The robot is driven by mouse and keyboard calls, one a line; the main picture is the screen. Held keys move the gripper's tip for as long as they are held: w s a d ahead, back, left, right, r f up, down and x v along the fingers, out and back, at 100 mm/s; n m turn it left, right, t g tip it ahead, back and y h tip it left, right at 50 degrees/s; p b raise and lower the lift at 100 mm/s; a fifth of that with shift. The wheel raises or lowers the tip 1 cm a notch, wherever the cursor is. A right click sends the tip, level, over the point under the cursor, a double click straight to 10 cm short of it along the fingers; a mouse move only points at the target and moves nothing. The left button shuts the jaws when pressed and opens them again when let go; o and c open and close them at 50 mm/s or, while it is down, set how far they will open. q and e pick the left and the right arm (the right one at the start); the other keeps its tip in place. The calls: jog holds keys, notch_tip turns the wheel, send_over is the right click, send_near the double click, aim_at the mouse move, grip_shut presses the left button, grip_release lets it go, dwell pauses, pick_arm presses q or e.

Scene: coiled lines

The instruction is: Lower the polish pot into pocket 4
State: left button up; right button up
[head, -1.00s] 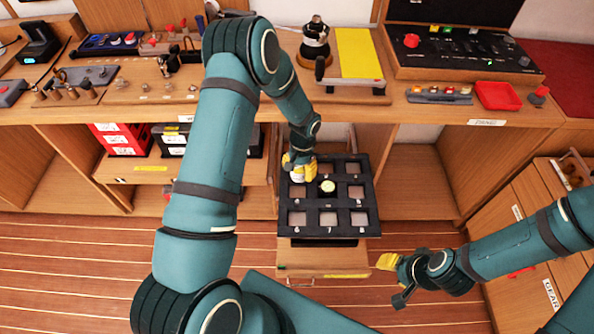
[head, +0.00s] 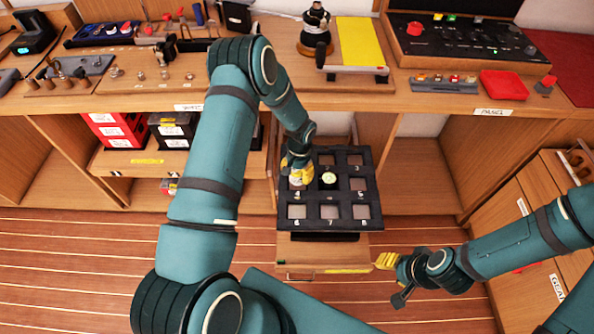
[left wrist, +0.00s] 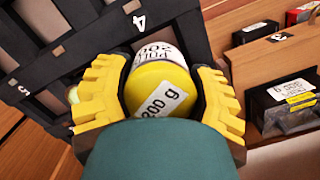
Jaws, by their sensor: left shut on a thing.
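My left gripper (head: 297,178) is shut on the polish pot, with one yellow finger on each side of it. In the left wrist view the polish pot (left wrist: 165,88) is yellow and white with a "200 g" label. The black pocket tray (head: 331,224) has numbered square pockets. The pot and gripper are over its left side, at the pocket marked 4, and hide that opening. In the left wrist view the tray's "4" label (left wrist: 139,21) shows just beyond the pot. I cannot tell how deep the pot sits. My right gripper (head: 386,261) is off to the tray's right, away from it.
A round pale-topped item (head: 328,179) sits in the middle pocket, close beside my left gripper. Red and black boxes (head: 115,130) stand on the shelf to the left. A worktop (head: 430,97) with tools and a control panel overhangs behind. Open floor lies in front.

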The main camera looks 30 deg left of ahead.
pick_arm(q)
jog(key=shift+f+b, duration=0.45)
jog(key=shift+f, duration=0.35)
jog(key=shift+f+b, duration=0.85)
jog(key=shift+f, duration=0.15)
